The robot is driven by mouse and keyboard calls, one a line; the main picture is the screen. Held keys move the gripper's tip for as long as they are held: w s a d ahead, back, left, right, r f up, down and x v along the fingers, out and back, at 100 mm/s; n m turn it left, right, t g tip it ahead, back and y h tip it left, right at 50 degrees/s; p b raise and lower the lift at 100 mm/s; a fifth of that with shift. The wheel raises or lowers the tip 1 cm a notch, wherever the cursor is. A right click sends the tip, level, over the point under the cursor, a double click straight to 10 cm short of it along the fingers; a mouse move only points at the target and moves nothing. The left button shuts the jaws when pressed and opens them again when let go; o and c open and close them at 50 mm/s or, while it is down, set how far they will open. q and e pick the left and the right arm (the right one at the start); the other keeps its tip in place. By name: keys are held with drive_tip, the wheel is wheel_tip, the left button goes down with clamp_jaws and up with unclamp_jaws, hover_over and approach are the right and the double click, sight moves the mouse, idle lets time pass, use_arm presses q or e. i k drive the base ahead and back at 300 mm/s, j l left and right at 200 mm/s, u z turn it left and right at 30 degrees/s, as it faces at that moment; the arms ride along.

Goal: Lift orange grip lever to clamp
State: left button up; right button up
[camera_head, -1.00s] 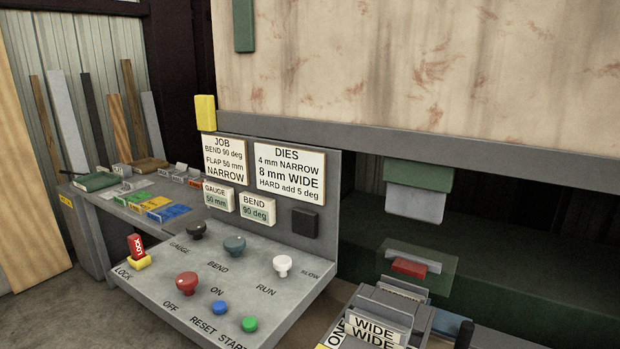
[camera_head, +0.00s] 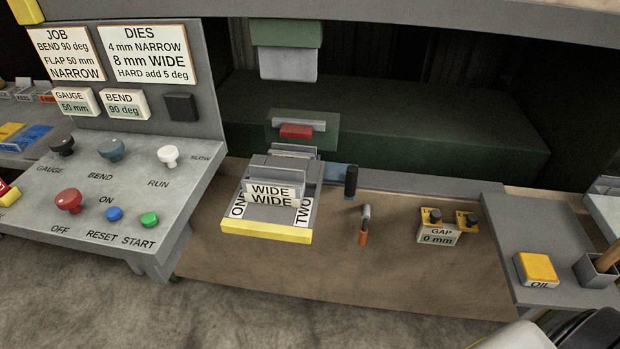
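The orange grip lever (camera_head: 364,230) shows in the head view, right of the middle, on the brown front face of the machine. It has an orange lower end and a grey upper part, and its orange end points down. A black upright handle (camera_head: 351,182) stands just above and left of it.
A tray of dies labelled WIDE (camera_head: 268,205) sits left of the lever. A GAP 0 mm display (camera_head: 437,237) with yellow-and-black knobs is to its right. A control panel (camera_head: 130,190) juts out at left, and a grey shelf (camera_head: 530,225) holds a yellow OIL block (camera_head: 536,268) at right.

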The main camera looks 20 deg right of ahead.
sight(366, 207)
drive_tip(key=k+l+z, duration=0.15)
drive_tip(key=z, duration=0.9)
